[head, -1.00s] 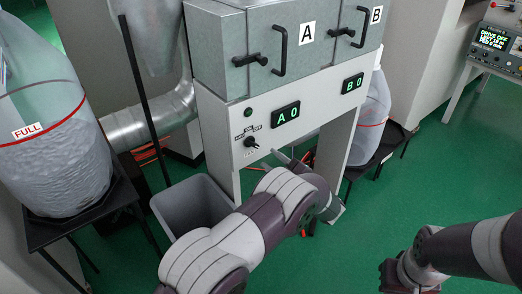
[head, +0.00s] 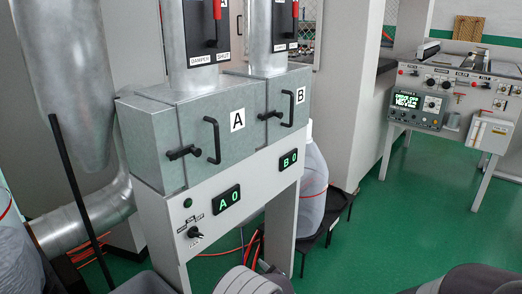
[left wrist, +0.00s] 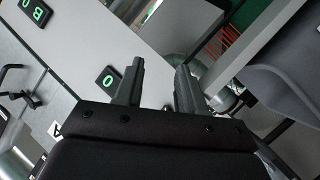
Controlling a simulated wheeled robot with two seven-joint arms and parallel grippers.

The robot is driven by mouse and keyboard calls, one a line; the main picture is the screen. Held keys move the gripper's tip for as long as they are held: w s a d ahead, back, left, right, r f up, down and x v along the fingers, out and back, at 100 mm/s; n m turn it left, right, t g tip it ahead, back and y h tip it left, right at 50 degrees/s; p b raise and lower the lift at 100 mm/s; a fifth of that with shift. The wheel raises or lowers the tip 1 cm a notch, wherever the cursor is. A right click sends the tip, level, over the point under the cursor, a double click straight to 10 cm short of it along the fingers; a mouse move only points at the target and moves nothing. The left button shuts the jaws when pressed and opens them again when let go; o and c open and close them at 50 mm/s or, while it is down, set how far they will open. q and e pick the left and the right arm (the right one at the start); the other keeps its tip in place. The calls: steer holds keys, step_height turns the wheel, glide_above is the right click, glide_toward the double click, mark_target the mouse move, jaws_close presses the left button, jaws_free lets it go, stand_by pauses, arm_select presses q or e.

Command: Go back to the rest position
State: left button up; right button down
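My left gripper (left wrist: 158,78) shows in the left wrist view with its two dark fingers apart and nothing between them. It is near the white front panel (left wrist: 140,42) of the machine, with the green displays in view; I cannot tell the exact gap. In the head view only a pale part of my left arm (head: 243,281) shows at the bottom edge, in front of the machine's lower panel. A dark part of my right arm (head: 465,281) shows at the bottom right; my right gripper is out of the frame.
The machine has metal doors A (head: 205,135) and B (head: 283,107) with handles, and displays reading A 0 (head: 227,200) and B 0 (head: 288,160). A control bench (head: 455,90) stands at the right. Green floor (head: 385,210) lies open between.

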arm_select(q)
steer(key=s+d+f+m+g+h, duration=0.2)
steer(key=s+m+g+h, duration=0.45)
steer(key=s+m, duration=0.25)
steer(key=s+a+r+m+g, duration=0.2)
steer(key=s+a+r+g, duration=0.15)
steer(key=s+a, duration=0.6)
steer(key=s+a+r+m+g, duration=0.2)
steer(key=s+a+r, duration=0.4)
steer(key=s, duration=0.6)
step_height(320, 180, up, 19)
steer(key=a+n+p, duration=0.1)
steer(key=a+p, duration=0.1)
steer(key=p, duration=1.7)
steer(key=shift+w+a+t, duration=0.3)
steer(key=shift+a, duration=0.05)
steer(key=shift+y, duration=0.25)
